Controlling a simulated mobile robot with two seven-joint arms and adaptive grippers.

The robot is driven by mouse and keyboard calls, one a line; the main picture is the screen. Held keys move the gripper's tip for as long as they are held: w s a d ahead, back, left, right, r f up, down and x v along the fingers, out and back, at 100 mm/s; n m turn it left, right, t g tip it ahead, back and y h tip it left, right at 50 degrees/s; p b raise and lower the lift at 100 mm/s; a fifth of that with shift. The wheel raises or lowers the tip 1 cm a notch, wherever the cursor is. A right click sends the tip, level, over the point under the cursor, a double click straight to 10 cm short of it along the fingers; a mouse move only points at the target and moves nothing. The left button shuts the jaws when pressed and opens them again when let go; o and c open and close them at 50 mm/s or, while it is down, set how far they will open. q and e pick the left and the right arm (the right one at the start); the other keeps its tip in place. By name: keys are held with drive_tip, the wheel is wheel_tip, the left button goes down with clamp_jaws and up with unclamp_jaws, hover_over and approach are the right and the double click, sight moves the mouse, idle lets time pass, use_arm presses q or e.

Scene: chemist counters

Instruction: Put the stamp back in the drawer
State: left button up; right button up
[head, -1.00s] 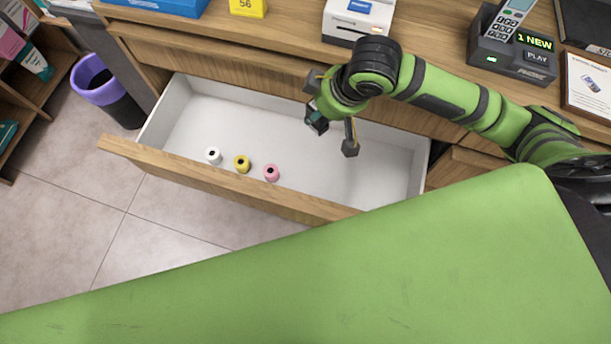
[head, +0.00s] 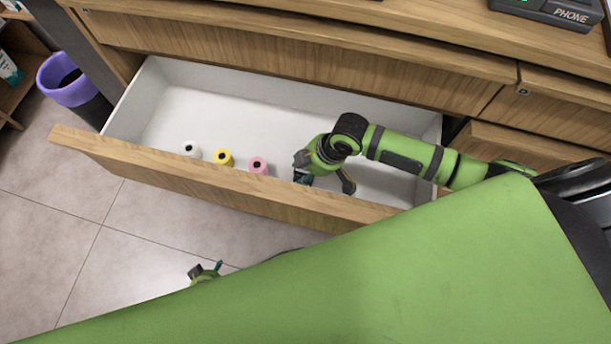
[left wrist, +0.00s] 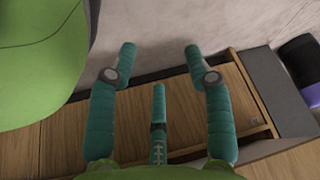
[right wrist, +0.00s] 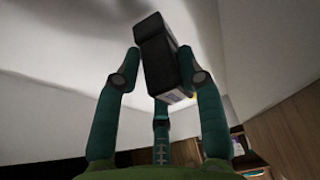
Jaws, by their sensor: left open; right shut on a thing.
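The open drawer (head: 240,105) has a white interior and a wooden front. My right gripper (head: 322,184) is over the right part of the drawer, low and close behind its front panel. In the right wrist view its fingers (right wrist: 160,70) are shut on the stamp (right wrist: 156,48), a dark block held between the fingertips. I cannot tell whether the stamp touches the drawer floor. My left gripper (head: 206,272) shows only partly in the head view, low in front of the drawer. In the left wrist view its fingers (left wrist: 160,62) are apart with nothing between them.
Inside the drawer, a white roll (head: 189,149), a yellow roll (head: 224,159) and a pink roll (head: 258,165) stand along the front panel, left of my right gripper. A purple-rimmed bin (head: 72,85) stands left of the drawer. A phone base (head: 548,12) sits on the counter.

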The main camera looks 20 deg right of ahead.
use_arm(q)
drive_tip(key=shift+s+d+g+b, duration=0.15)
drive_tip(key=shift+g+b, duration=0.15)
drive_tip(key=shift+b, duration=0.2)
use_arm(e)
drive_tip(key=shift+f, duration=1.9)
drive_tip(key=shift+f, duration=0.15)
drive_tip(key=o, duration=0.9)
drive_tip(key=shift+r, duration=0.4)
use_arm(q)
drive_tip(key=shift+s+a+r+t+p, duration=0.15)
drive_tip(key=shift+s+a+t+p, duration=0.35)
drive_tip(key=shift+p, duration=1.1)
use_arm(e)
drive_tip(key=shift+v, duration=5.8)
